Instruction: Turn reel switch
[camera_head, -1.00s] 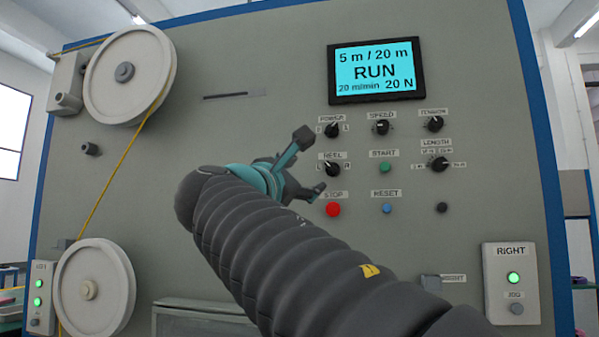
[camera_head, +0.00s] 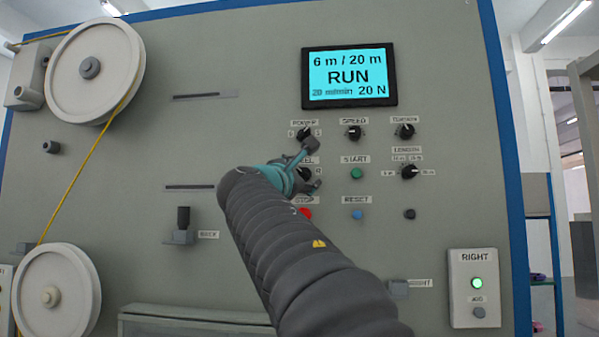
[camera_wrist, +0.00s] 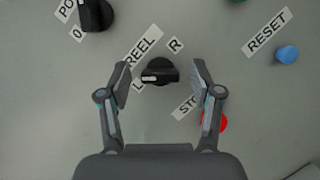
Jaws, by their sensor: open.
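The reel switch (camera_wrist: 159,71) is a black rotary knob with a white pointer mark, under a REEL label with L and R beside it. In the wrist view it sits between my open gripper fingers (camera_wrist: 161,83), near the fingertips, with a gap on both sides. In the head view my gripper (camera_head: 313,167) is at the panel and partly covers the reel switch (camera_head: 306,174) and its label. Whether the fingers reach past the knob's face cannot be told.
The power knob (camera_head: 304,132) is just above, and the red stop button (camera_head: 305,213) just below. The green start button (camera_head: 356,173) and blue reset button (camera_head: 357,214) are to the right. The screen (camera_head: 349,75) reads RUN, 6 m / 20 m. A yellow cable (camera_head: 82,168) runs between reels at left.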

